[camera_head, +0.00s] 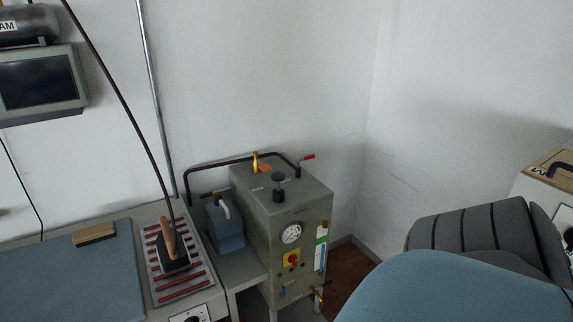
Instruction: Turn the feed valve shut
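A grey-green boiler box (261,230) stands in the middle, near the room's corner. A black round knob (278,178) sits on its top. A red-handled lever (307,157) stands at the top's rear right, by the end of a black pipe. A small blue handle (282,293) and a brass cock (319,296) are low on its front. I cannot tell which of these is the feed valve, or its setting. Neither of my grippers is in view.
An iron (173,249) stands on a striped rest at the left, its cord running upward. A blue-grey can (226,229) stands beside the boiler. Rounded blue (425,287) and ribbed grey (470,235) forms fill the lower right. Brown floor (347,268) shows between.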

